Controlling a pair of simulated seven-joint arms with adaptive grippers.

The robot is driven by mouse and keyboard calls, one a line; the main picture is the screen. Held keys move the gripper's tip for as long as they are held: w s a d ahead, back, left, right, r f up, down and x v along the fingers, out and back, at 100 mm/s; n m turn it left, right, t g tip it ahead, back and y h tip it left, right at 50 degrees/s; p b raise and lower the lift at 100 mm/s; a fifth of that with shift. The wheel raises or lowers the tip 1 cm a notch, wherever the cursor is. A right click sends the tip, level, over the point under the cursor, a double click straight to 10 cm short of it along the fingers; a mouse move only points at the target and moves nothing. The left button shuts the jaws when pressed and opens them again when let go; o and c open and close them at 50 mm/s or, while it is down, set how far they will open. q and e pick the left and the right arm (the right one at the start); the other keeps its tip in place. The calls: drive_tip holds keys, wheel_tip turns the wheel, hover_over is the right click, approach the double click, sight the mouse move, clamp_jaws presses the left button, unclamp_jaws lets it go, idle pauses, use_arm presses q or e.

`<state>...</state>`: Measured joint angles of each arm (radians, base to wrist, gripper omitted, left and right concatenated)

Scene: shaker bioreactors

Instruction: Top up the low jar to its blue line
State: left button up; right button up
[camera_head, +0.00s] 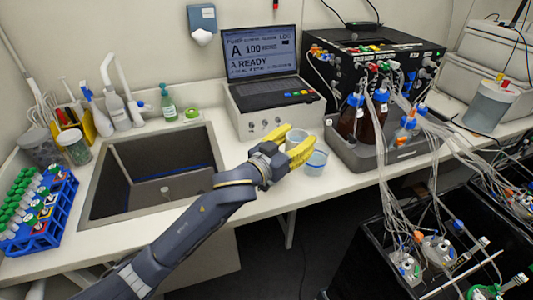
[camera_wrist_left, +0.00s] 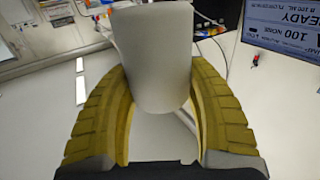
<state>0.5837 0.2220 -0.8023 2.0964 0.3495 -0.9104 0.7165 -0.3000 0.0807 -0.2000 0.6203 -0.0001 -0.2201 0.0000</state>
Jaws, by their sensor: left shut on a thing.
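My left gripper (camera_head: 299,136) reaches over the counter in front of the laptop, its yellow fingers shut on a pale cup (camera_head: 294,137). In the left wrist view the cup (camera_wrist_left: 152,60) is a plain grey-white cylinder between the two curved fingers. A clear jar (camera_head: 316,161) with a blue band near its top stands on the counter, just right of and nearer than the held cup. Whether the two touch, and the liquid level in either, I cannot tell. My right gripper is not in view.
A laptop (camera_head: 262,55) on a white box stands behind. A grey tray (camera_head: 400,150) with brown bottles (camera_head: 368,128) and many tubes is to the right. A sink (camera_head: 155,175) and a blue tube rack (camera_head: 40,215) are at left. Lidded vessels (camera_head: 438,250) sit lower right.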

sight(315, 160)
use_arm(q)
drive_tip(key=shift+w+d+f+g, duration=1.05)
drive_tip(key=shift+d+f, duration=2.45)
drive_tip(key=shift+f, duration=1.4)
drive_tip(key=w+r+g, duration=0.1)
drive_tip(key=w+r+n+g+y, duration=0.1)
drive_tip(key=r, duration=0.1)
drive_tip(key=w+r+g, duration=0.1)
drive_tip(key=shift+d+r+n+y, duration=0.3)
drive_tip(key=shift+d+n, duration=0.05)
drive_tip(key=shift+n, duration=0.05)
drive_tip(key=shift+w+r+n+g+y, duration=0.15)
drive_tip(key=shift+w+n+g+y, duration=0.2)
drive_tip(key=shift+g, duration=0.3)
drive_tip(key=shift+f+n+g, duration=0.2)
drive_tip(key=shift+n+g, duration=0.05)
drive_tip(key=shift+g, duration=0.25)
drive_tip(key=shift+y, duration=0.35)
drive_tip(key=shift+f+n+g, duration=0.15)
drive_tip(key=shift+n+g, duration=0.15)
drive_tip(key=shift+g, duration=0.3)
drive_tip(key=shift+d, duration=0.1)
